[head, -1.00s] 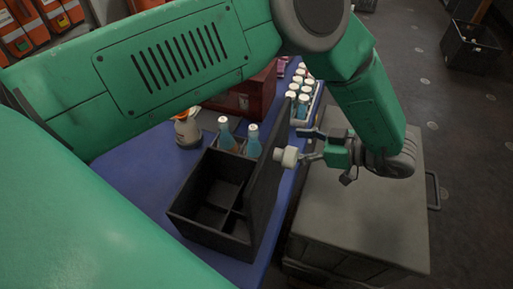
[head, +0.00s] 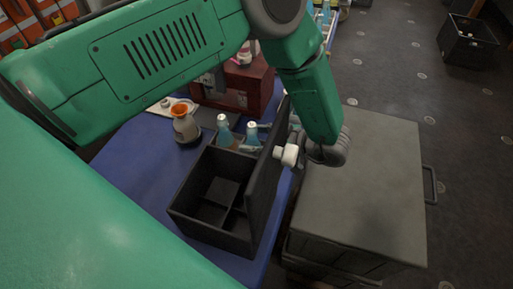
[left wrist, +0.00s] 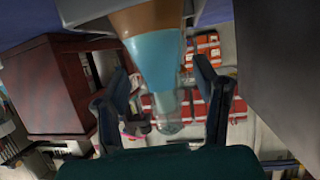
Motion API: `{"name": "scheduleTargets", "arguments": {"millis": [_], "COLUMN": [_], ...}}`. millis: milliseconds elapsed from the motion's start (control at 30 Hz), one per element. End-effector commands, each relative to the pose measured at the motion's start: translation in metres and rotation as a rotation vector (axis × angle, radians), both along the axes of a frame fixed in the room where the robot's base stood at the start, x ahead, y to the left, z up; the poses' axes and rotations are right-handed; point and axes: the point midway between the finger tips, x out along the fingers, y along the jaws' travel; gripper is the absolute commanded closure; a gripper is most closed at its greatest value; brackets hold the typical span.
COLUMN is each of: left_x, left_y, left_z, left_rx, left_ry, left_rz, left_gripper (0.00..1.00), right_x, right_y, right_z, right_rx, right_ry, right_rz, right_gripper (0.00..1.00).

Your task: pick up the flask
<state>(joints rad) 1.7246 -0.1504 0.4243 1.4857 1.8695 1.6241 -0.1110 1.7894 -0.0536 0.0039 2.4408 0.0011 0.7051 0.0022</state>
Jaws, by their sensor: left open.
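A flask with blue contents (head: 252,133) stands at the back of a black divided caddy (head: 212,238), beside the caddy's tall panel. A second blue flask (head: 223,132) stands to its left. In the left wrist view the flask (left wrist: 157,60) appears upside down, between the two spread fingers of my left gripper (left wrist: 160,75). I cannot tell whether either finger touches it. The lower part of the flasks is hidden by the caddy in the head view. My right gripper is not in view.
The caddy's tall panel (head: 268,170) rises close to my gripper. A grey cabinet (head: 358,185) to the right has a clear top.

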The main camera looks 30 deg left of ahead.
Motion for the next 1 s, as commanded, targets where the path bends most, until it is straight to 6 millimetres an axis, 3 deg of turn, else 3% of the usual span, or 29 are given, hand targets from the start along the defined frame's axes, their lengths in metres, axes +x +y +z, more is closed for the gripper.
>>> {"name": "scheduleTargets", "arguments": {"millis": [67,233,633,1000], "left_x": [0.000,0.000,0.001,0.001], "left_y": [0.001,-0.003,-0.006,-0.005], "left_z": [0.000,0.001,0.010,0.080], "left_rx": [0.000,0.003,0.002,0.003], "left_ry": [0.000,-0.001,-0.002,-0.002], "left_rz": [0.001,0.000,-0.001,-0.001], "left_gripper": [0.45,1.00,1.00,1.00], "right_x": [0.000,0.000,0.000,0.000], "right_y": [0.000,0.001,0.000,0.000], "right_z": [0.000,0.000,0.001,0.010], "right_rx": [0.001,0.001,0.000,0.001], "right_ry": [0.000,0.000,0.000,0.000], "right_rz": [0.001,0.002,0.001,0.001], "right_gripper": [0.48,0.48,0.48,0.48]}}
